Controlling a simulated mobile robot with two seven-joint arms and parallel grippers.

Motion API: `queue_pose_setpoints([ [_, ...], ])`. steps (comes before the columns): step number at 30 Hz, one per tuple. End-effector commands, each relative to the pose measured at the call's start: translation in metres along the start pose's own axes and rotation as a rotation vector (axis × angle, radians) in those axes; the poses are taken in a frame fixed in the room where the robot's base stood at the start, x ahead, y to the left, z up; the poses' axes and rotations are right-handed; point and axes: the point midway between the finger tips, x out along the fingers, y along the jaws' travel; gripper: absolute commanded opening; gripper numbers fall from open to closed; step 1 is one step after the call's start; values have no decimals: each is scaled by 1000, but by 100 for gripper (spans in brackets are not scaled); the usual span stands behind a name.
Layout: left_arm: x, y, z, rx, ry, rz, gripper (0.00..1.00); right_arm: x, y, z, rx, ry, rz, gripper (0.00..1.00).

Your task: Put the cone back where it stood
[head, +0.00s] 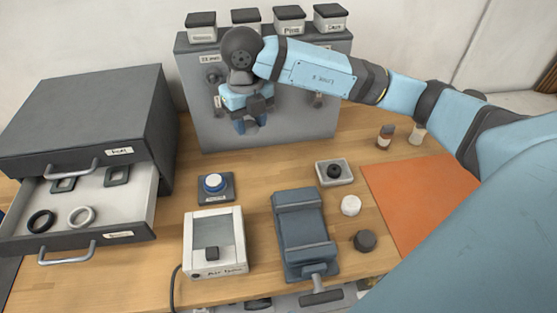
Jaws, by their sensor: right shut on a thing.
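My right gripper (250,120) points down in front of the grey upright panel (270,125), at the left-middle of its face. I cannot pick out a cone for sure anywhere in the head view. My left gripper is not in view.
Several lidded jars (290,22) stand on the panel. A drawer cabinet (85,115) with its drawer open is at left.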

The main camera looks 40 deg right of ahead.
Motion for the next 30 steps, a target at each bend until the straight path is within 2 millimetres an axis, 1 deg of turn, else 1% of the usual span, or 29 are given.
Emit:
queue_pose_setpoints([
  [5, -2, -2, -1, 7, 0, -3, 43, 6, 5, 0, -9, 1, -1, 14],
  [8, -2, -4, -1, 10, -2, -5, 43, 20, 5, 0, -10, 3, -1, 14],
  [11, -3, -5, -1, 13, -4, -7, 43, 44, 5, 0, -9, 5, -1, 14],
  [18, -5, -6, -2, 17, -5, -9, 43, 109, 5, 0, -8, 5, -1, 14],
  [21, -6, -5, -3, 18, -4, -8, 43, 132, 4, 0, -9, 3, -2, 14],
  [25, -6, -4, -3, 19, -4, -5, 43, 153, 5, 0, -9, 1, -2, 14],
  [30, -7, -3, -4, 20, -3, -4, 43, 164, 5, 0, -9, 0, 0, 14],
])
